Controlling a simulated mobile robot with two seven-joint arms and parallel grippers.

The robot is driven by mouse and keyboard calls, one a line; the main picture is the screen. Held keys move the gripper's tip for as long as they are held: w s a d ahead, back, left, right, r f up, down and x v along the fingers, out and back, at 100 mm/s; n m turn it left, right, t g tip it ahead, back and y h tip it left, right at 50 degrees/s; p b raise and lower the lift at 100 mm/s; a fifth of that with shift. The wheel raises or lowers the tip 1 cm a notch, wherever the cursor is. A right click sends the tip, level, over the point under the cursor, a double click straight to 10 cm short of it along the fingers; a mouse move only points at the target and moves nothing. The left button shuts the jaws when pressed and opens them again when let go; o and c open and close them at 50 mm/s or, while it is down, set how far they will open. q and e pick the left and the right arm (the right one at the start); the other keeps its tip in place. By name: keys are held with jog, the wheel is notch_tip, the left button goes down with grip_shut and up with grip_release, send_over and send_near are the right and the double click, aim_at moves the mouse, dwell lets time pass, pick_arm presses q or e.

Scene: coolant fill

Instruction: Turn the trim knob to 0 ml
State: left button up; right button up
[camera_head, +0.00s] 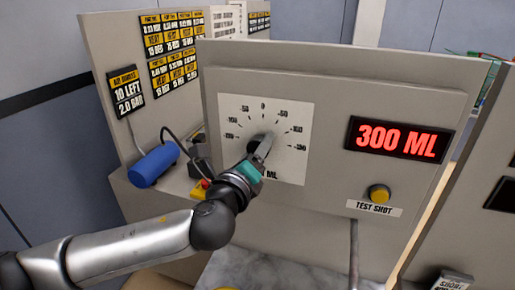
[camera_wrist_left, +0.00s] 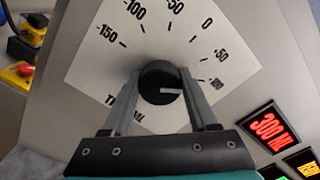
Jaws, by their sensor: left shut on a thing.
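The trim knob (camera_wrist_left: 160,84) is a round black knob on a white dial plate (camera_head: 292,113) marked from minus values through 0 to plus values. My left gripper (camera_wrist_left: 163,76) is shut on the knob, one finger on each side. In the wrist view the knob's white line points right, near or a little past the +100 mark; the right finger hides part of the scale there. In the head view the left gripper (camera_head: 261,148) covers much of the knob. The red display (camera_head: 399,139) reads 300 ML. My right gripper is not in view.
A yellow TEST SHOT button (camera_head: 379,193) sits below the display. A blue cylinder (camera_head: 153,165) and a red-yellow button box (camera_head: 200,188) stand left of the panel. A thin rod (camera_head: 354,250) stands in front of the lower panel.

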pick_arm(q)
jog(key=n, duration=0.5)
jog(key=shift+f, duration=0.1)
jog(key=n, duration=0.5)
jog(key=shift+p, duration=0.35)
jog(key=shift+n, duration=0.3)
jog(key=o, duration=1.4)
jog(key=shift+c, duration=0.2)
jog(key=v, duration=1.5)
